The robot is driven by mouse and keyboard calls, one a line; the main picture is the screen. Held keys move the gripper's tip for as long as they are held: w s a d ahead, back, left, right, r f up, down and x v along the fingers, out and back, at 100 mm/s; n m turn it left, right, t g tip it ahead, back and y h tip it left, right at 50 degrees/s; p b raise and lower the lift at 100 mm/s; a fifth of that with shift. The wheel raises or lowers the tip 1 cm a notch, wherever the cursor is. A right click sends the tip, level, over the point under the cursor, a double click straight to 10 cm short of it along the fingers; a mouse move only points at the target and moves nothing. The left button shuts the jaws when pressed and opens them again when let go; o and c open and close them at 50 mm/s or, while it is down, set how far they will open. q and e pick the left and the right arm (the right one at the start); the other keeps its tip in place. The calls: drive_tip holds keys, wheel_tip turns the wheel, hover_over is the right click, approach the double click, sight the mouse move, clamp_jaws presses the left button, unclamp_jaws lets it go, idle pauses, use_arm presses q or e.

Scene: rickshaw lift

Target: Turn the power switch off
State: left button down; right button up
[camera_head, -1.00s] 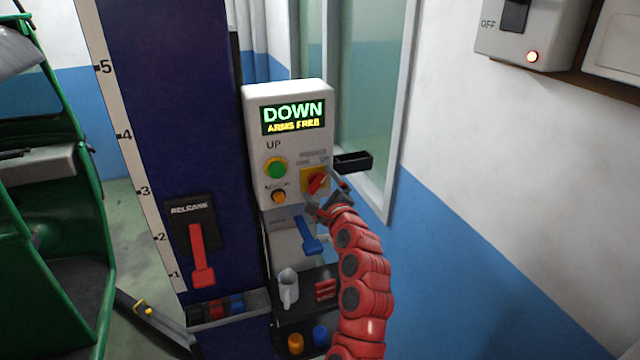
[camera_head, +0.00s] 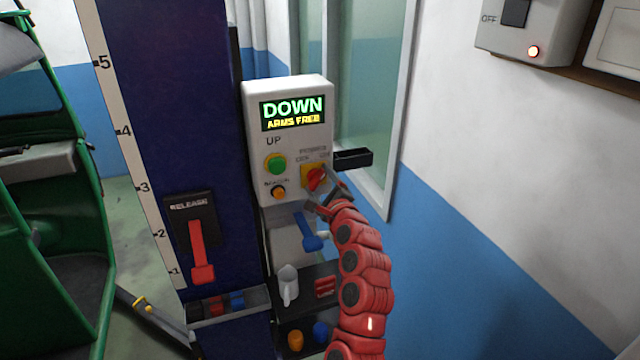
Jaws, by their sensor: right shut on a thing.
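The power switch (camera_head: 315,178) is a red rotary knob on a yellow plate, at the lower right of the white control box (camera_head: 290,100). Its labels above are small and partly blurred. My right gripper (camera_head: 326,190) is at the knob from the lower right, its fingers around it and shut on it. The knob's handle is tilted, its upper end to the right. The box's display (camera_head: 293,113) reads "DOWN" and "ARMS FREE" and is lit. My left gripper is not in view.
A green button (camera_head: 276,163) and an orange button (camera_head: 278,192) sit left of the knob. A black block (camera_head: 352,159) juts out at the box's right. A red release lever (camera_head: 201,250) is on the blue column. A wall switch box (camera_head: 530,30) shows a lit red lamp.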

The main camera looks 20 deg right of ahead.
drive_tip(key=shift+f+n+b, duration=0.1)
drive_tip(key=shift+n+b, duration=0.45)
drive_tip(key=shift+n, duration=0.05)
drive_tip(key=n+b, duration=1.2)
drive_tip(key=b, duration=0.2)
drive_tip(key=shift+a+r+n+b, duration=0.1)
drive_tip(key=shift+r+n+b, duration=0.1)
drive_tip(key=shift+n+b, duration=0.45)
drive_tip(key=shift+r+n+b, duration=0.2)
drive_tip(key=shift+n+b, duration=0.4)
drive_tip(key=shift+n, duration=0.05)
drive_tip(key=o, duration=1.2)
drive_tip(key=shift+o, duration=0.2)
drive_tip(key=shift+s, duration=0.1)
